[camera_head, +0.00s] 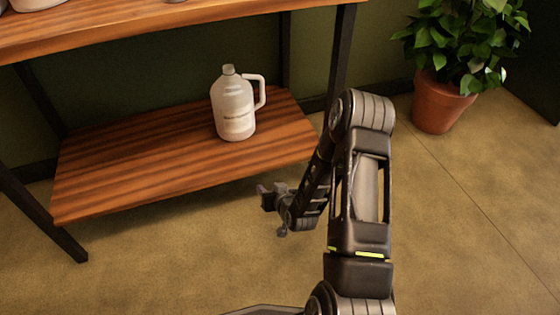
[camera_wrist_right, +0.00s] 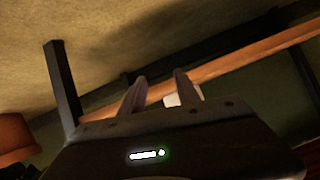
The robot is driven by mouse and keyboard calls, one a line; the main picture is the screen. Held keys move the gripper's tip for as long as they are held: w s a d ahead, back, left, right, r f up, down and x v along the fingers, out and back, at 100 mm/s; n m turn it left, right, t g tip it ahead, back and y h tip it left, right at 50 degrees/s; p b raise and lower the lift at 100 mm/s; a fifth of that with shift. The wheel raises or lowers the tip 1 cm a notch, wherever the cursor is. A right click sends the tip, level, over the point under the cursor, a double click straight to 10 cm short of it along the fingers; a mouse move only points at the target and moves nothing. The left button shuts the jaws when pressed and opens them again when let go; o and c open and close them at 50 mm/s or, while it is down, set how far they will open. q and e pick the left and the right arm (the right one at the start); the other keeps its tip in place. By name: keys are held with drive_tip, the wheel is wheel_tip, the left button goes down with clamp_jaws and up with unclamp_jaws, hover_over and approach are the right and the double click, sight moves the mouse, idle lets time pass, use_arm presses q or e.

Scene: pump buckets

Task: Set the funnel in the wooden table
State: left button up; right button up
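The wooden table (camera_head: 190,14) has a striped brown top, dark legs and a lower shelf (camera_head: 110,178). I cannot make out a funnel in either view. My right gripper (camera_head: 268,198) is low, in front of the lower shelf's right part and below the table top. In the right wrist view its two fingers (camera_wrist_right: 160,90) stand apart with nothing held between them. A wooden board edge (camera_wrist_right: 240,66) of the table runs behind the fingers. A small pale thing (camera_wrist_right: 183,96) shows behind the right finger, mostly hidden. My left gripper is not in view.
A whitish jug (camera_head: 234,112) with a handle stands upright on the lower shelf. A pale object (camera_head: 36,4) on the table top is cut off by the picture's edge. A potted plant (camera_head: 440,104) stands at the right. The floor (camera_head: 470,235) at the right is clear.

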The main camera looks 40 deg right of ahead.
drive_tip(key=s+a+f+n+g+y+p, duration=0.1)
drive_tip(key=s+a+g+y, duration=0.1)
drive_tip(key=s+a, duration=0.4)
drive_tip(key=s+a+f+n+g+y+p, duration=0.1)
drive_tip(key=s+a+g, duration=0.3)
drive_tip(key=a, duration=1)
drive_tip(key=s+a+f+n+g+y+p, duration=0.1)
drive_tip(key=s+a+f+g+y, duration=0.1)
drive_tip(key=s+a, duration=0.8)
drive_tip(key=shift+s+a+f+g+y, duration=0.25)
drive_tip(key=shift+a+g+y, duration=0.3)
drive_tip(key=shift+g+y, duration=0.2)
drive_tip(key=shift+c, duration=0.2)
